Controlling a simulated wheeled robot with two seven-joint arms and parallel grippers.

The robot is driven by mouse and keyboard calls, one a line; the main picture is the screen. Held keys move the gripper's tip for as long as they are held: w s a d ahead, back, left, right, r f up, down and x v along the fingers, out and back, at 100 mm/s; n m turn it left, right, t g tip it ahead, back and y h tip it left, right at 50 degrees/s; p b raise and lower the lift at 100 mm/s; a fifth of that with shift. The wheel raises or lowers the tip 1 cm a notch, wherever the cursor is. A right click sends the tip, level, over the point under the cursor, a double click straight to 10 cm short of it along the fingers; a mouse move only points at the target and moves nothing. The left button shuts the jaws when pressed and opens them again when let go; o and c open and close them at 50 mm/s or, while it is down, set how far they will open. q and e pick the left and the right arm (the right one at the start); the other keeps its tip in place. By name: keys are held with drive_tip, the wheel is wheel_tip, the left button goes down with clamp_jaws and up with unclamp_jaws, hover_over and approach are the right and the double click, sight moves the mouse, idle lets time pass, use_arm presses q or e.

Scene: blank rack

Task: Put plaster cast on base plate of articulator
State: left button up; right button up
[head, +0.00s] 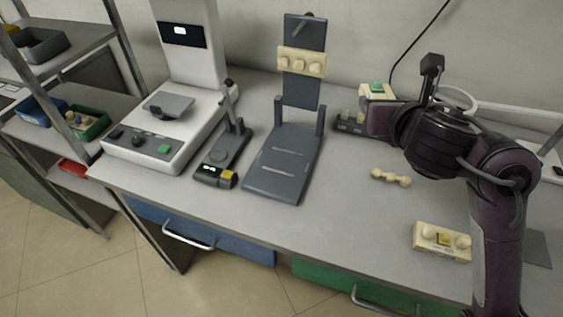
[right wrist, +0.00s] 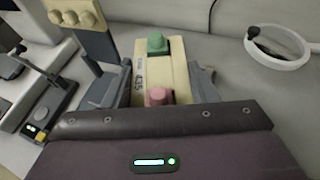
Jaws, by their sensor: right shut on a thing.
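The articulator is a dark grey frame with a flat base plate (head: 285,163). No cast lies on this plate. A cream upper cast with several round knobs (head: 302,62) is fixed to its upright part; it also shows in the right wrist view (right wrist: 78,18). My right gripper (right wrist: 165,85) is shut on a cream plaster cast (right wrist: 178,72) with a green knob, a pink knob and a printed number. In the head view this cast (head: 377,90) is at the back, right of the articulator, partly hidden by my arm. My left gripper is not in view.
Another cream block with a yellow square (head: 443,242) lies at the front right. A small cream knobbed strip (head: 391,178) lies mid-table. A black device (head: 222,158) and white machine (head: 165,130) stand left of the articulator. A white ring (right wrist: 278,47) is at the back right.

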drive_tip(key=shift+w+a+r, duration=0.15)
drive_tip(key=shift+a+r, duration=0.05)
drive_tip(key=shift+a, duration=0.4)
drive_tip(key=shift+a+r+n, duration=0.1)
drive_tip(key=shift+a+n, duration=0.2)
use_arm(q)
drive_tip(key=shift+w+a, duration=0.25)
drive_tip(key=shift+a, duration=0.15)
use_arm(e)
drive_tip(key=shift+y, duration=0.3)
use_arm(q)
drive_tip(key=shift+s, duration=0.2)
use_arm(e)
drive_tip(key=shift+s+f+n+y, duration=0.2)
drive_tip(key=shift+s+n+y, duration=0.1)
